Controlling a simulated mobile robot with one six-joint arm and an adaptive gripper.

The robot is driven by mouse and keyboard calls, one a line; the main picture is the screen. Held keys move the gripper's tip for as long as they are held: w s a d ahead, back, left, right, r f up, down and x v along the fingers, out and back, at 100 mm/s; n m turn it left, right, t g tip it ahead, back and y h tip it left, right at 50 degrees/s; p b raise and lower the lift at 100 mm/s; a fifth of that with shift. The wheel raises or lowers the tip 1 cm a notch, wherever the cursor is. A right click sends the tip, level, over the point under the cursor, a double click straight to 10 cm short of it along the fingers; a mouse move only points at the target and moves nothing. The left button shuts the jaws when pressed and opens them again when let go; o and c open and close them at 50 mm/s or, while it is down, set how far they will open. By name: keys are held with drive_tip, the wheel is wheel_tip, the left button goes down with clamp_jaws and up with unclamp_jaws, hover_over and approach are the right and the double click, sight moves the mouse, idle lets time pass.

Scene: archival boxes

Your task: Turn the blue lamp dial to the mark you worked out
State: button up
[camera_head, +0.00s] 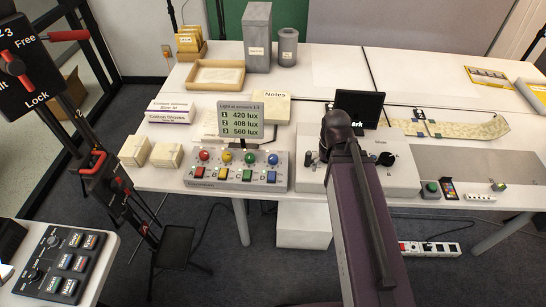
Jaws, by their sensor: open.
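The blue lamp dial (272,159) is the rightmost of the coloured round dials on the grey control box (201,182) in the head view. Red (204,155), yellow (227,156) and green (249,158) dials sit left of it. Coloured square buttons lie below them, with letters beside them. The dial marks are too small to read. A display (240,116) behind the box reads "Light at sensors", with 420, 408 and 560 lux. My purple arm rises right of the box; its dark joint is apart from the blue dial. My gripper does not show.
Right of the control box is a white console (400,172) with a black knob (386,158) and a dark screen (359,107). Glove boxes (171,111), a wooden tray (215,75) and notes (275,106) lie around. A lever stand (103,167) is at the left.

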drive_tip(key=w+a+n+p, duration=0.1)
drive_tip(key=w+a+n, duration=0.1)
drive_tip(key=w+a, duration=0.65)
drive_tip(key=r+n, duration=0.2)
hover_over(273, 157)
drive_tip(key=shift+f, duration=0.25)
drive_tip(key=shift+f, duration=0.2)
wheel_tip(273, 157, down, 13)
drive_tip(key=b, duration=1.3)
drive_tip(key=shift+f, duration=0.2)
drive_tip(key=c, duration=1.2)
